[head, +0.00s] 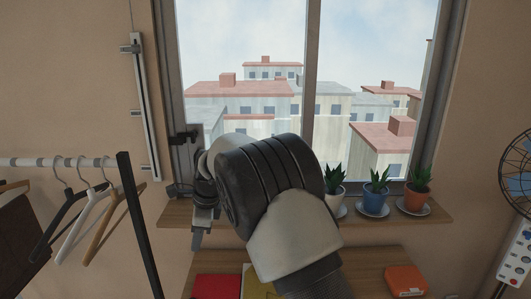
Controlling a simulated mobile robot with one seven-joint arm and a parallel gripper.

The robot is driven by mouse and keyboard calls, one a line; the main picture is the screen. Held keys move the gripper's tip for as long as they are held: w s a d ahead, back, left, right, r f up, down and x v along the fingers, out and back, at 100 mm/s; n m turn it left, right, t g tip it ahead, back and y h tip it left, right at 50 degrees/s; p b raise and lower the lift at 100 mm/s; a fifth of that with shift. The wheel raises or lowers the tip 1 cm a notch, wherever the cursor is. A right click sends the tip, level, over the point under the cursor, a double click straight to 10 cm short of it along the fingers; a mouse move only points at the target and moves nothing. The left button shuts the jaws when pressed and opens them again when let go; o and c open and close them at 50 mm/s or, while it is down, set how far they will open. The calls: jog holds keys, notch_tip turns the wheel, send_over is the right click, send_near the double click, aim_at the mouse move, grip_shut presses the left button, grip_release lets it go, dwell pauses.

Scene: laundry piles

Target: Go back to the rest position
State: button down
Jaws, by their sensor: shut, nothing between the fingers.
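My arm rises from the bottom of the head view and bends over in front of the window. My gripper (197,240) shows partly at the left of the arm's big dark joint, pointing down in front of the windowsill's left end. Its fingers look shut, with nothing seen between them. Part of the gripper is hidden behind my own arm.
Three potted plants stand on the windowsill (447,212), right of my arm. Below is a wooden surface (365,262) with a red item (217,286), a yellow item (258,281) and an orange box (405,281). A clothes rail (30,162) with hangers is left, a fan (518,170) right.

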jog(key=s+d+r+n+t, duration=0.1)
jog(key=s+d+r+n, duration=0.15)
jog(key=d+r, duration=0.4)
jog(key=s+d+r+n+t+p, duration=0.1)
jog(key=s+d+r+n, duration=0.1)
jog(key=s+d+r, duration=0.35)
jog(key=s+d+r+n+t, duration=0.1)
jog(key=d+r+n, duration=0.2)
jog(key=d+r, duration=0.55)
jog(key=s+d+f+n+t+h+p, duration=0.1)
jog(key=s+d+n+t+h, duration=0.1)
jog(key=s+d+n, duration=0.6)
jog(key=s+d+h, duration=0.1)
jog(key=s+d, duration=0.6)
jog(key=s, duration=0.4)
jog(key=shift+s+d, duration=0.35)
jog(key=shift+d, duration=0.05)
